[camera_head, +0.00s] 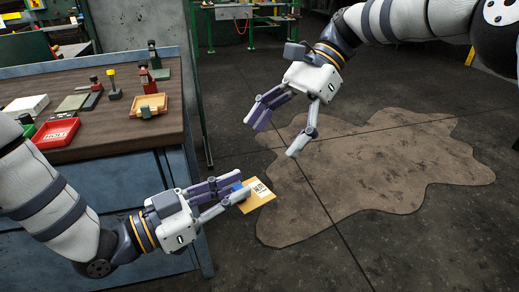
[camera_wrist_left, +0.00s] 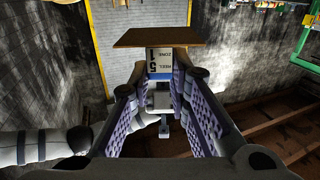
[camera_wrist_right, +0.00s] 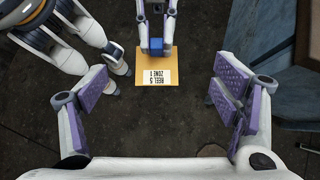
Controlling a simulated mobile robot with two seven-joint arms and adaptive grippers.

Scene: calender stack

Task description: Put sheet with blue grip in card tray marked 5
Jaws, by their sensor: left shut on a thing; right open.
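My left gripper (camera_head: 238,188) is shut on the blue grip (camera_head: 241,193) of a yellow-orange sheet (camera_head: 264,207). The sheet is held out in the air to the right of the workbench. My right gripper (camera_head: 272,137) is open and empty, above and right of the sheet. A red tray (camera_head: 43,142) and an orange tray (camera_head: 135,107) sit on the bench; I cannot read their markings.
The floor (camera_head: 380,200) has a brown stain. Open floor lies right of the bench.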

